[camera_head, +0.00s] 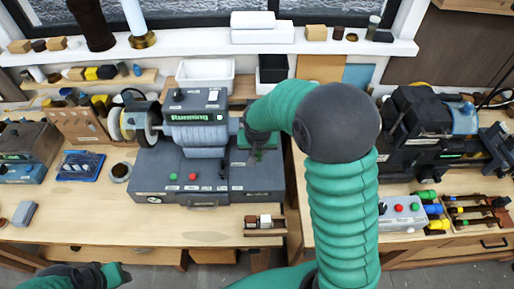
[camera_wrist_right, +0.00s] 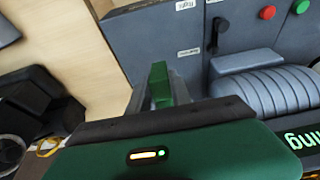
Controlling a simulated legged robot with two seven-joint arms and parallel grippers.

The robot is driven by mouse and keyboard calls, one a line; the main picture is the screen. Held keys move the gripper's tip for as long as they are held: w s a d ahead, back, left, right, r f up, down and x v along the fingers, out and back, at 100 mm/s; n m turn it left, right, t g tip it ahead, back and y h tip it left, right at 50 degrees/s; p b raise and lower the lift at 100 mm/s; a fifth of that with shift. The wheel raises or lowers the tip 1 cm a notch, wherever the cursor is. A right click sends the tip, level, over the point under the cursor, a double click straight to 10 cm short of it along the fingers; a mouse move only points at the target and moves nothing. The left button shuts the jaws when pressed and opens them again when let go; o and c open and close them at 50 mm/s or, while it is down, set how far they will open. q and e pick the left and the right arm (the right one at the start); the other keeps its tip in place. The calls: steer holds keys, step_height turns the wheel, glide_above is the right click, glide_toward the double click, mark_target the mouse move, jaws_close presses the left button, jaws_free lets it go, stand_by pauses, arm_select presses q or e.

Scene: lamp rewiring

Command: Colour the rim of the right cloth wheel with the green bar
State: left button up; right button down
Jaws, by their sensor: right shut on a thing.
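The grey buffing machine (camera_head: 200,128) stands on the bench, its sign lit "Running". A pale cloth wheel (camera_head: 116,124) shows at its left end. I cannot make out the right cloth wheel; my right arm and gripper cover the machine's right end. My right gripper (camera_head: 258,152) is there, pointing down over the grey base. In the right wrist view it is shut on the green bar (camera_wrist_right: 159,82), which sticks out beyond its dark front edge. Whether the bar touches a wheel is hidden. My left gripper (camera_head: 112,274) is partly in view at the bottom left, apart from the machine.
A second dark machine (camera_head: 430,130) stands on the right bench, with a grey button box (camera_head: 403,213) before it. A blue tray (camera_head: 80,165) and a small round cup (camera_head: 120,172) lie left of the buffing machine. A small wooden rack (camera_head: 265,225) sits at the front edge.

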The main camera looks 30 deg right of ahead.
steer(key=s+r, duration=0.1)
steer(key=s+a+r+p, duration=0.1)
steer(key=shift+s+a+r, duration=0.1)
steer(key=shift+s+a, duration=0.15)
steer(key=shift+s, duration=0.05)
steer(key=shift+w, duration=0.2)
